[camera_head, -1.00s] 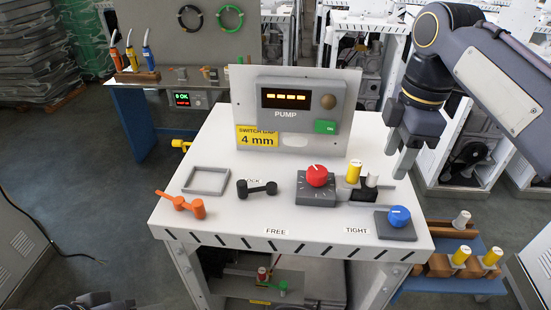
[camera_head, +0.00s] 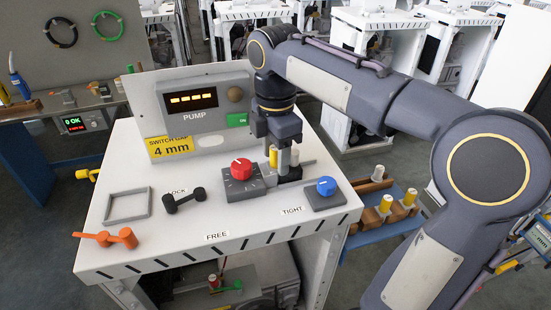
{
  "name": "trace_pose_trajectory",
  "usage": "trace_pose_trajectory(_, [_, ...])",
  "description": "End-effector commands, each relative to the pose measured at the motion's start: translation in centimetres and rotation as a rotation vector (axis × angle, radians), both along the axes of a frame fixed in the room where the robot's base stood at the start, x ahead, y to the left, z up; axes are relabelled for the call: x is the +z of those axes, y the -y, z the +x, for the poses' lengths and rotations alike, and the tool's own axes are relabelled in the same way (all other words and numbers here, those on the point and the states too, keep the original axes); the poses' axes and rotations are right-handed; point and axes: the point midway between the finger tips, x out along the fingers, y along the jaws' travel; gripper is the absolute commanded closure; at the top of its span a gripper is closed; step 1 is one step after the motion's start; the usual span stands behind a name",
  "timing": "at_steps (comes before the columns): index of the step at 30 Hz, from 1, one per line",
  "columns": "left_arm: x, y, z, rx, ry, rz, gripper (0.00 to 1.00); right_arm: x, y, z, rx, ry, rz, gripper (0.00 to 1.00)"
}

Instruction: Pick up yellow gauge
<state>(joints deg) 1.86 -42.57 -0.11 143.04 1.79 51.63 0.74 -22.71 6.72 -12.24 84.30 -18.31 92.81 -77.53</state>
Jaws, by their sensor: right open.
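A yellow gauge (camera_head: 273,157) stands upright in a dark grey holder beside the red knob (camera_head: 241,168) on the white table. A pale grey gauge (camera_head: 295,158) stands just to its right. My right gripper (camera_head: 281,168) is open and points down at the yellow gauge from above. Its fingers hide part of the gauge, and I cannot tell whether they touch it. More yellow-topped gauges (camera_head: 386,203) stand in a wooden rack on the lower blue table at the right. My left gripper is not in view.
A grey block with a blue knob (camera_head: 326,187) sits near the right front of the white table (camera_head: 160,238). The pump panel (camera_head: 196,108) stands behind. A black lever (camera_head: 184,200), an empty grey frame (camera_head: 127,205) and an orange lever (camera_head: 106,238) lie to the left.

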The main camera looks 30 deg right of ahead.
Motion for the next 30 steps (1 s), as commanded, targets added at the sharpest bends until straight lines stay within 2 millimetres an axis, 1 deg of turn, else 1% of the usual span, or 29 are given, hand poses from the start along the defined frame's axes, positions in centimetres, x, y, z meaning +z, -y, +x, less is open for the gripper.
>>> trace_pose_trajectory(5, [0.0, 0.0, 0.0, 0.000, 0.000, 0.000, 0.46, 0.0, 0.0, 0.0, 0.000, 0.001, 0.000, 0.52])
trace_pose_trajectory(15, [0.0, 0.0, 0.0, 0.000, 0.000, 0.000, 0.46, 0.0, 0.0, 0.0, 0.000, 0.001, 0.000, 0.97])
trace_pose_trajectory(16, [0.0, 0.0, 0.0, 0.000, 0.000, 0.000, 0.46, 0.0, 0.0, 0.0, 0.000, 0.001, 0.001, 1.00])
trace_pose_trajectory(25, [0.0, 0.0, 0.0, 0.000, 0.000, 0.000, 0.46, 0.3, 0.0, 0.1, 0.000, 0.002, 0.001, 1.00])
trace_pose_trajectory(30, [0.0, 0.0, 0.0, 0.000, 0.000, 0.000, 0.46, 1.8, 0.0, 0.1, 0.001, 0.004, 0.001, 1.00])
